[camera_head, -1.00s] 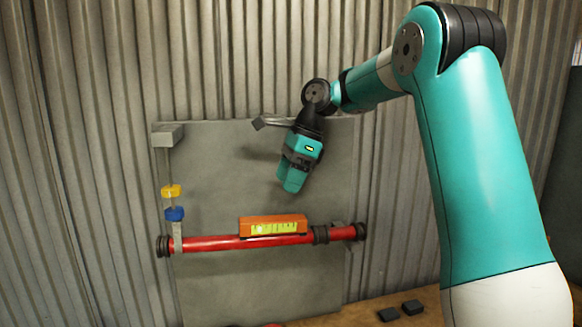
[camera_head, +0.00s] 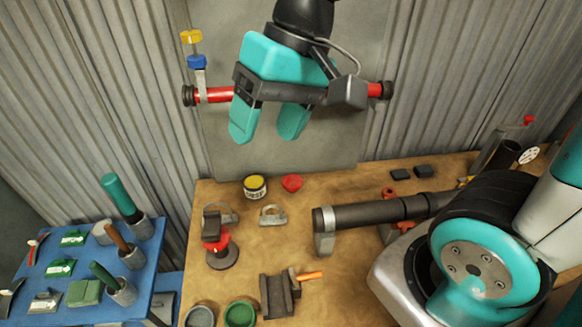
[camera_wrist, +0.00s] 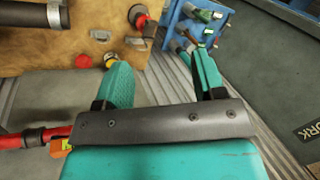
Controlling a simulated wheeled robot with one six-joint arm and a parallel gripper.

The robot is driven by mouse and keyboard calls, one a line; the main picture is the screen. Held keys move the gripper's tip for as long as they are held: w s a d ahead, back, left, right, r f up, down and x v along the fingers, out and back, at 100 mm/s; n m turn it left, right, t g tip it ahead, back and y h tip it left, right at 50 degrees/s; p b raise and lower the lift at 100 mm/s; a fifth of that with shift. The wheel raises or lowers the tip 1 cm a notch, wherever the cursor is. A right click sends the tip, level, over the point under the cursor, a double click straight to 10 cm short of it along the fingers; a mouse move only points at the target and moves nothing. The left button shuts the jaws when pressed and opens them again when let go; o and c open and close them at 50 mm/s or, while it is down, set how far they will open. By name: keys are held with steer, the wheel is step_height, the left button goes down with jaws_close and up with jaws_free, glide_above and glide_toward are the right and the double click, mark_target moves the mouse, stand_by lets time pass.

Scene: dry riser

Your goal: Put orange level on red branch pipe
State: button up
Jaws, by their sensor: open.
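The red branch pipe (camera_head: 216,95) runs level across the grey panel, its middle hidden behind my gripper in the head view. It also shows at the lower left of the wrist view (camera_wrist: 25,140). The orange level is hidden in the head view. An orange and yellow-green piece of it (camera_wrist: 58,149) shows beside the pipe in the wrist view, partly covered by my gripper. My gripper (camera_head: 268,132) hangs in front of the pipe, its two teal fingers apart and pointing down. Nothing shows between the fingers in the wrist view (camera_wrist: 163,65).
A wooden bench (camera_head: 330,255) below holds a dark pipe (camera_head: 385,210), a yellow-topped can (camera_head: 255,187) and several fittings. A blue table (camera_head: 85,250) with tools stands at the left. Yellow and blue knobs (camera_head: 194,50) rise near the pipe's left end.

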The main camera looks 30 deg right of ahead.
steer(key=s+f+n, duration=0.3)
steer(key=s+n, duration=0.3)
steer(key=shift+s+a, duration=0.2)
steer(key=shift+a, duration=0.1)
stand_by(1.9)
